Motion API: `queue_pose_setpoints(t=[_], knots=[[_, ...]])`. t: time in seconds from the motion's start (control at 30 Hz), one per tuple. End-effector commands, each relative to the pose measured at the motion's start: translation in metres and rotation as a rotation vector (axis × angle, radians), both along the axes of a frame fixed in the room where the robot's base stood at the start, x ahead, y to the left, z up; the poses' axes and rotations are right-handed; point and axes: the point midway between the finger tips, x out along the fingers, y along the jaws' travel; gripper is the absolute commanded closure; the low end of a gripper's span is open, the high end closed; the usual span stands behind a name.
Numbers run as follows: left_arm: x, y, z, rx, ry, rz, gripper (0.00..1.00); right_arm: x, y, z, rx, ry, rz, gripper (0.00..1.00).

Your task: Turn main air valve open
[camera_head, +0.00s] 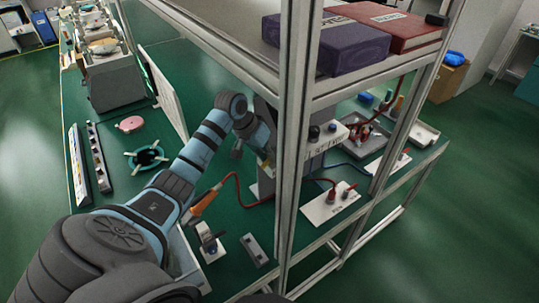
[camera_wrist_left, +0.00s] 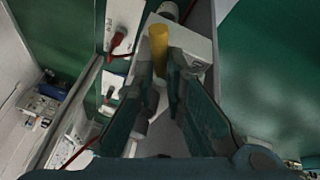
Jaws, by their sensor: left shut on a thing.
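In the left wrist view a yellow handle (camera_wrist_left: 158,42), which looks like the lever of the main air valve, stands between the fingers of my left gripper (camera_wrist_left: 160,80). The gripper is shut on it. A pale box-like body (camera_wrist_left: 193,42) is beside the handle. The joint where the valve turns is not clear. In the head view my left arm reaches in from the lower left, and the gripper end (camera_head: 262,138) is partly hidden behind the frame post. I cannot make out the yellow handle there. My right gripper is in neither view.
A grey upright post (camera_head: 295,130) stands close to my left arm. A shelf above holds a purple box (camera_head: 330,42) and a red box (camera_head: 395,25). A red cable runs from an orange piece (camera_head: 203,203) on the green bench. A teal ring (camera_head: 147,158) lies left of the arm.

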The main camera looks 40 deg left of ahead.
Motion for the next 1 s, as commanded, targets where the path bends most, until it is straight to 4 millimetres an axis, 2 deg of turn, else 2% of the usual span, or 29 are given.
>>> queue_pose_setpoints(t=[0.4,0.93,0.97,1.0], knots=[[0.0030,0.0056,0.0018,0.004,-0.005,-0.213,1.00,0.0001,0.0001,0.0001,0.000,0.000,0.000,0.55],[0.0035,0.0056,0.0020,0.003,-0.007,-0.246,1.00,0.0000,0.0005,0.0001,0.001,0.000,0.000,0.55],[0.0035,0.0056,0.0020,0.003,-0.006,-0.245,0.85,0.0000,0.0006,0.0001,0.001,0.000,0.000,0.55],[0.0032,0.0056,0.0018,0.002,-0.007,-0.245,0.79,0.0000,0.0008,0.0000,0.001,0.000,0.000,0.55]])
